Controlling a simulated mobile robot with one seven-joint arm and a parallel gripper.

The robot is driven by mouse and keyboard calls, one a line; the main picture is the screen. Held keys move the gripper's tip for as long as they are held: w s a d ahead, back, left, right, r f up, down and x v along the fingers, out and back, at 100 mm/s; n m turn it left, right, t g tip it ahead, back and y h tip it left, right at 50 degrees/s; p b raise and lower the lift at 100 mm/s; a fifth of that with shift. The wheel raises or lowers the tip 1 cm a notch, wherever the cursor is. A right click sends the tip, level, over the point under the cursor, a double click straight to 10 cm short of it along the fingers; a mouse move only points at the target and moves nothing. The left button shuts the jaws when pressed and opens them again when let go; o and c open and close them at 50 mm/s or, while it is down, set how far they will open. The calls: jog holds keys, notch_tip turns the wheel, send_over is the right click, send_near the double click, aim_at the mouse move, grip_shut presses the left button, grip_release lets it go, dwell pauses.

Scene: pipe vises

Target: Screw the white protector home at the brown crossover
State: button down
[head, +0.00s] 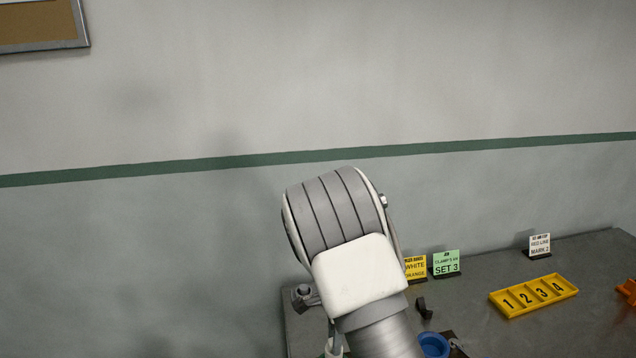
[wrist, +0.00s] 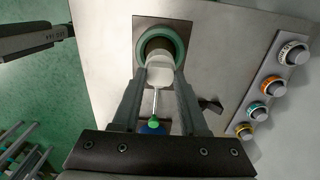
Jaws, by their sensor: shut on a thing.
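In the wrist view my gripper (wrist: 160,82) is shut on the white protector (wrist: 160,67), which sits between its fingertips. The brown crossover (wrist: 158,45) shows just beyond it, inside a green ring (wrist: 178,40) on a dark square plate. The protector overlaps the crossover's near edge in this view; I cannot tell whether the threads are engaged or how deep. A thin pale rod with a green tip (wrist: 153,124) shows between the fingers. In the head view my arm hides the gripper, the protector and the crossover.
Several knobs with coloured bands (wrist: 268,86) stand right of the vise. A black clamp-like piece (head: 424,308) and a blue round part (head: 434,345) are right of my arm. Small signs (head: 446,263) and a yellow numbered tray (head: 533,296) stand farther right on the grey bench (head: 480,283).

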jog(key=m+p, duration=0.1)
jog(key=m, duration=0.2)
jog(key=shift+r, duration=0.2)
jog(key=shift+f+m+p, duration=0.2)
jog(key=shift+m+p, duration=0.3)
jog(key=shift+m, duration=0.6)
jog(key=c, duration=0.5)
grip_release()
jog(key=shift+r+p, duration=0.95)
jog(key=shift+r, duration=0.2)
jog(key=shift+f, duration=0.1)
